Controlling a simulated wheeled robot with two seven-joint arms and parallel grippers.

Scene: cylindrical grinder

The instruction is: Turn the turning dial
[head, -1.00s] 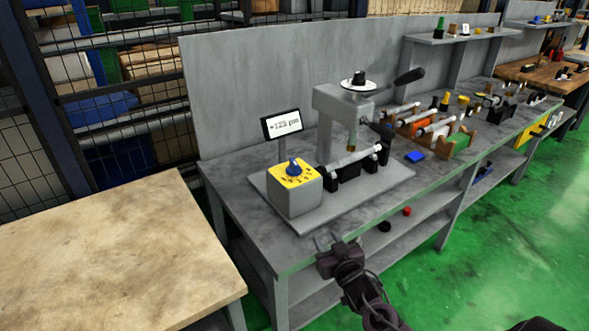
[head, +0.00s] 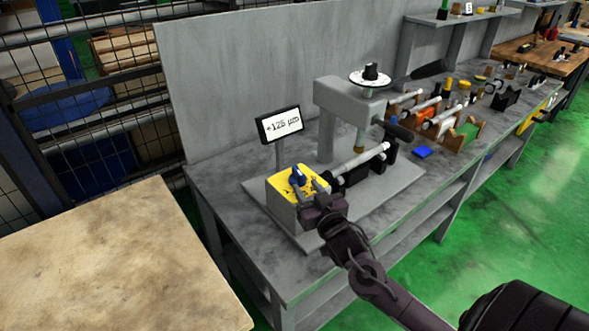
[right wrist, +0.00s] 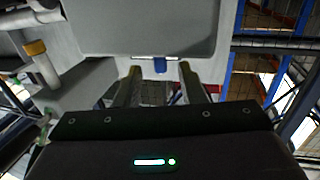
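A blue knob (head: 298,174) sits on the yellow top of a grey box (head: 283,200) on the bench fixture. A white disc with a black knob (head: 370,75) tops the grey upright machine behind it. My right gripper (head: 311,188) is open just in front of and right of the blue knob, at the box's near edge. In the right wrist view the fingers (right wrist: 158,82) are spread apart, with a small blue part (right wrist: 160,65) beyond them and between them. Contact with the knob cannot be told. My left gripper is not in view.
A display (head: 280,124) reading +125 µm stands behind the box. A grey cylindrical bar (head: 362,160) lies on black supports to the right. A blue block (head: 423,152) and several racks lie farther along the bench. A bare table (head: 110,260) stands at left.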

